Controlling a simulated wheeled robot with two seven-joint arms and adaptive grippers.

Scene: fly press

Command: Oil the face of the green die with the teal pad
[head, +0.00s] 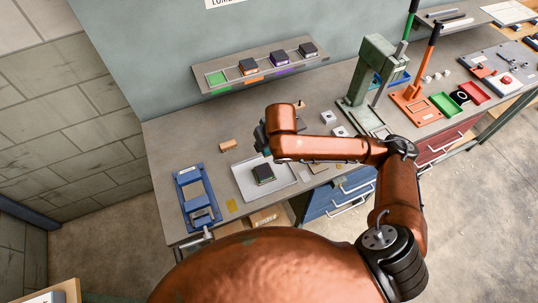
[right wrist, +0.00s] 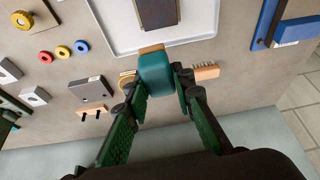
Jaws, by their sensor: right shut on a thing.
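The green die (head: 263,173) is a dark block with a green edge, lying in a pale tray (head: 245,182) on the bench. Its brownish face (right wrist: 157,12) shows at the top of the right wrist view, cut off by the frame edge. My right gripper (right wrist: 156,84) is shut on the teal pad (right wrist: 155,72), a rounded teal block with a tan strip at its end. The pad appears over the bench beside the tray's edge, apart from the die. In the head view my right arm mostly hides the gripper.
A wall shelf (head: 262,70) holds several dark dies and an empty green-marked place (head: 217,78). A blue fixture (head: 197,197) stands left of the tray. A small brush (right wrist: 206,72) lies near the pad. A green press (head: 374,65) stands to the right.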

